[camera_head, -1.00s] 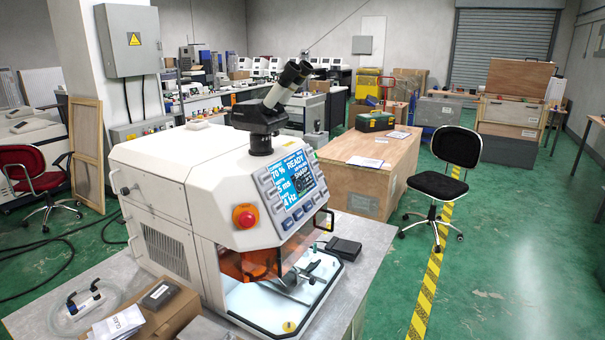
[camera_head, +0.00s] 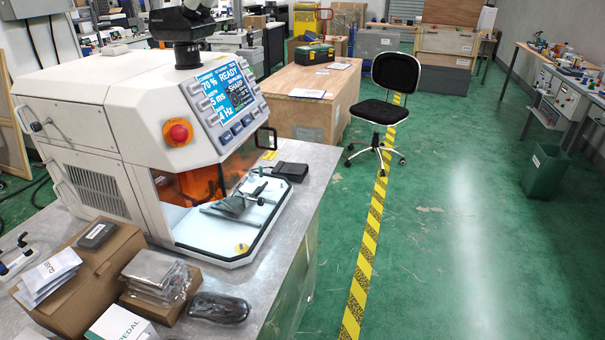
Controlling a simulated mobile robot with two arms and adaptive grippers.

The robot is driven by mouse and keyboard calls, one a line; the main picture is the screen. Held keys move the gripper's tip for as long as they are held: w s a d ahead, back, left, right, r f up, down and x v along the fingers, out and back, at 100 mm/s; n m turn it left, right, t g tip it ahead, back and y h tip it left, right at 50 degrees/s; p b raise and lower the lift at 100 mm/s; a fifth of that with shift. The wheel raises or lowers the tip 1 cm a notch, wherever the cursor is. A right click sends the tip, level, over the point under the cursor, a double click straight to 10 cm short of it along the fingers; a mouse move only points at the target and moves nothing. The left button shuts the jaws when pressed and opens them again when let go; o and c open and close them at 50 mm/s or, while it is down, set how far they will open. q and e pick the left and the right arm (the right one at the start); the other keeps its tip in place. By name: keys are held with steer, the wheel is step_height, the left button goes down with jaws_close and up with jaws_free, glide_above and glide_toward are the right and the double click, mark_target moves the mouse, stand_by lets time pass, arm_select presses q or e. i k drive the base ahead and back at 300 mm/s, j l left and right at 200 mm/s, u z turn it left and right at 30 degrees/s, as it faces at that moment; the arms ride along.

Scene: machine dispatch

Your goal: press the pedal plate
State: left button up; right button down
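A flat black block (camera_head: 290,171) that looks like a pedal lies on the grey table (camera_head: 322,160), just right of the white machine (camera_head: 120,100). I cannot make out its plate at this size. A white box printed "PEDAL" (camera_head: 122,326) is at the bottom edge of the view, partly cut off. Neither of my grippers is in view.
The machine has a lit screen (camera_head: 224,92) and a red button (camera_head: 179,132). Cardboard boxes (camera_head: 85,270) and a dark glossy item (camera_head: 219,307) lie in front of it. A black chair (camera_head: 382,110) stands behind the table's right side. Green floor (camera_head: 470,230) is clear at right.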

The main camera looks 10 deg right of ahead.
mark_target(289, 168)
steer(key=i+l+u, duration=0.1)
steer(key=i+l, duration=0.15)
steer(key=i+l+u, duration=0.1)
steer(key=i+l, duration=0.15)
steer(key=l, duration=0.15)
steer(key=i+l+u, duration=0.1)
steer(key=l, duration=0.25)
steer(key=i+l+u, duration=0.1)
steer(key=i+l, duration=0.25)
steer(key=i+l+u, duration=0.1)
steer(key=l, duration=0.3)
steer(key=i+l+u, duration=0.1)
steer(key=i+l, duration=0.2)
steer(key=i+l+u, duration=0.1)
steer(key=l, duration=0.4)
steer(key=i+l+u, duration=0.1)
steer(key=l, duration=0.3)
steer(key=i, duration=0.1)
